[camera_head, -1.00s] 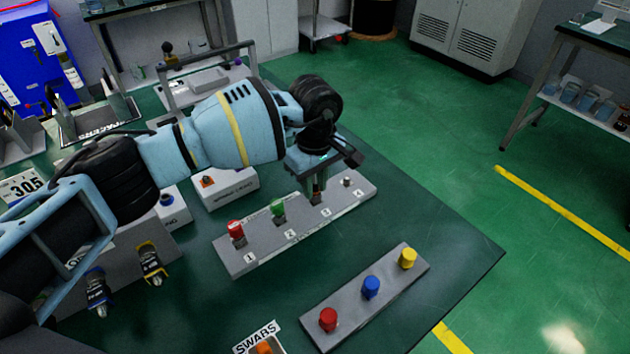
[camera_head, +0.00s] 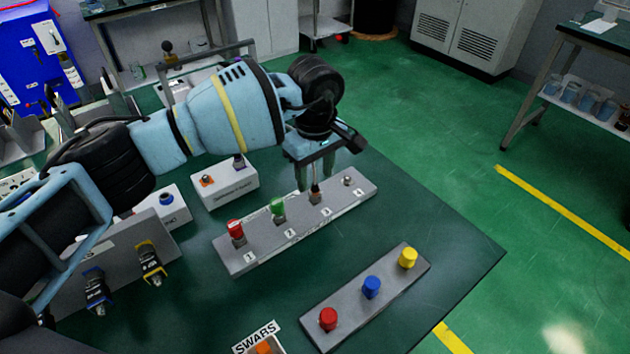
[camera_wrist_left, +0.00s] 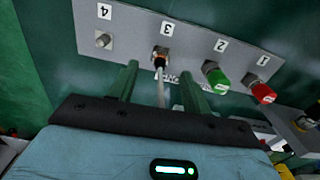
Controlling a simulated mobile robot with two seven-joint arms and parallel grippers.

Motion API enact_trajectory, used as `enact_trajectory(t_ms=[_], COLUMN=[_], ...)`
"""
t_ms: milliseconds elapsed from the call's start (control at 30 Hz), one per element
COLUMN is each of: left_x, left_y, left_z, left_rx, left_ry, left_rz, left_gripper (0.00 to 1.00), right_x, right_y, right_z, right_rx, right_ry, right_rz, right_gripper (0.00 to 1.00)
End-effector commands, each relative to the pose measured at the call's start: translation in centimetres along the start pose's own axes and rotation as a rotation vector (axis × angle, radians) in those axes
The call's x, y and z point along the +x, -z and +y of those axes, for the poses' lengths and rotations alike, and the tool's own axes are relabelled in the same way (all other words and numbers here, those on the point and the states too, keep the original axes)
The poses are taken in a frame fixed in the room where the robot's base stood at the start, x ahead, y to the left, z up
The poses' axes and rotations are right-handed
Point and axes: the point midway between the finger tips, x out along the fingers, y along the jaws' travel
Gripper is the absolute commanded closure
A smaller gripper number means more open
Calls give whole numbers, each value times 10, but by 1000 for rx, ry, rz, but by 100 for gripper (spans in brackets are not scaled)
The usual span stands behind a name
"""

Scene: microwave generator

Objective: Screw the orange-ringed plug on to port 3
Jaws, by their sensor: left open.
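The grey port strip (camera_head: 245,259) has ports numbered 1 to 4. The orange-ringed plug (camera_head: 315,194) stands upright at port 3; in the left wrist view the plug (camera_wrist_left: 160,57) shows a dark tip, an orange ring and a pale cable towards me. I cannot tell how tightly it is screwed on. My left gripper (camera_head: 328,178) is open above port 3. In the left wrist view its two green fingers (camera_wrist_left: 159,71) are spread on either side of the cable, apart from the plug. My right gripper is not in view.
A red plug (camera_head: 235,229) is at port 1 and a green plug (camera_head: 277,206) at port 2, close beside; port 4 (camera_head: 347,181) is bare. A second strip (camera_head: 345,325) with red, blue and yellow caps lies in front. The table's right side is clear.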

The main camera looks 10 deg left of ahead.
Motion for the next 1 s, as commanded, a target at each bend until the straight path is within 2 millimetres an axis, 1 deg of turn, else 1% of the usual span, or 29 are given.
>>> enact_trajectory(t_ms=[33, 100, 300, 433, 867, 933, 967, 1000], left_x=[-9, -20, -40, -44, -44, -51, -56, -67], left_y=[1, 1, 0, 0, 0, 0, 1, 1], left_z=[0, 0, 0, 0, 0, 0, 0, 0], left_rx=[0, 0, -1, -1, -1, -1, -1, -1], left_ry=[-3, -2, 0, 1, 0, -4, -7, -15], left_rz=[2, 2, 1, 0, 0, 4, 7, 12], left_gripper=[52, 52, 52, 52, 52, 52, 52, 52], right_x=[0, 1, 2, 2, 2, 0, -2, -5], right_y=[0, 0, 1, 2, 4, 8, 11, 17], right_z=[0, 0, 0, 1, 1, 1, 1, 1], right_rx=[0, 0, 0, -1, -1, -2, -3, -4], right_ry=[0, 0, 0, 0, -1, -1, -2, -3], right_rz=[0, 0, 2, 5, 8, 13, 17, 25], right_gripper=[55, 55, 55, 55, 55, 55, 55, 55])
